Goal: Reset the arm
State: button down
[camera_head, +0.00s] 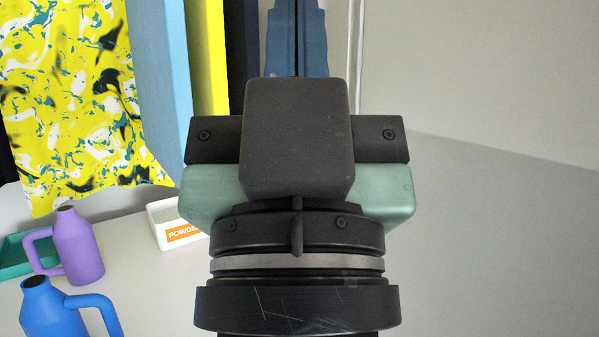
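The end of my arm fills the middle of the head view, seen from behind. My gripper (297,165) shows as a dark block with a dark crossbar and a green body on a round wrist. Its fingertips are hidden, so I cannot tell whether it is open or shut, or whether it holds anything.
A purple jug (77,247), a blue jug (55,309), a teal tray (14,258) and a white box marked POWDER (166,224) stand on a white surface (150,290) at lower left. A yellow patterned cloth (75,100) and other garments hang behind. The right side looks clear.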

notch_tip(320, 180, up, 24)
jog(key=p, duration=2.3)
jog(key=shift+s+p, duration=0.15)
jog(key=shift+p, duration=0.15)
jog(key=shift+f, duration=0.1)
